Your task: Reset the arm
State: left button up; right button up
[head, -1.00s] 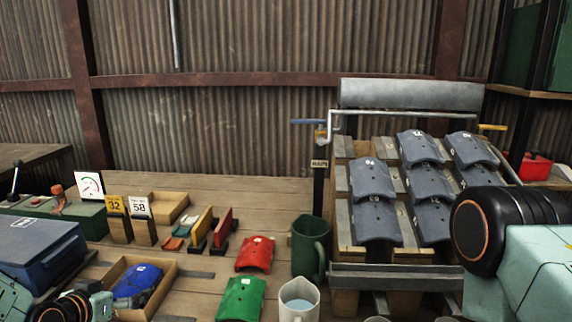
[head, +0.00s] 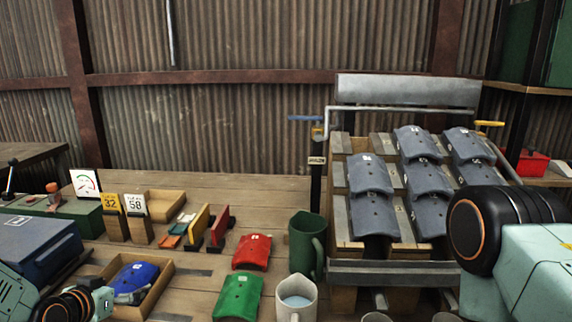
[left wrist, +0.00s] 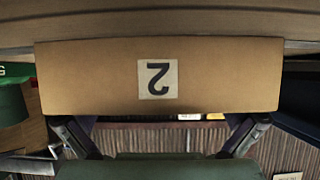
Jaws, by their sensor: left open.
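My left arm enters the head view at the lower left corner, with teal and black links beside the wooden tray (head: 168,284) that holds a blue curved tile (head: 134,277). In the left wrist view my left gripper (left wrist: 160,130) is open, its two dark fingers wide apart with nothing between them. A tan board (left wrist: 215,75) with an upside-down "2" label fills the upper middle of that view, beyond the fingers. Whether the fingers touch it I cannot tell. My right arm shows at the right edge of the head view; its gripper is out of frame.
A dark blue box (head: 38,247) stands next to my left arm. Red (head: 252,252) and green (head: 239,296) tiles, a green mug (head: 307,246) and a pale jug (head: 297,297) stand on the bench. A rack of grey tiles (head: 371,213) is at the right.

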pick_arm(q)
jog(key=p+v, duration=0.6)
jog(key=v, duration=0.3)
jog(key=shift+s+r, duration=0.1)
jog(key=shift+r, duration=0.15)
jog(key=shift+p+v, duration=0.8)
jog(key=shift+w+d+f+b, duration=0.1)
jog(key=shift+w+f+b, duration=0.5)
jog(key=shift+b, duration=0.35)
jog(key=b+x, duration=0.3)
jog(key=x, duration=0.1)
jog(key=shift+f, duration=0.1)
jog(key=b+x, duration=0.2)
jog(key=x, duration=0.1)
jog(key=b+x, duration=0.2)
jog(key=x, duration=0.2)
jog(key=shift+s+f+b, duration=0.2)
jog(key=shift+f+b, duration=0.05)
jog(key=shift+b, duration=0.05)
notch_tip(320, 180, up, 12)
jog(key=p, duration=0.6)
jog(key=s+d+m+h+p, duration=0.2)
jog(key=s+d+m+h, duration=0.5)
jog(key=s+d, duration=0.3)
jog(key=shift+s+d+r+g+h+p, duration=0.2)
jog(key=shift+d+r+g+h+p, duration=0.35)
jog(key=shift+d, duration=1)
jog(key=shift+f, duration=0.1)
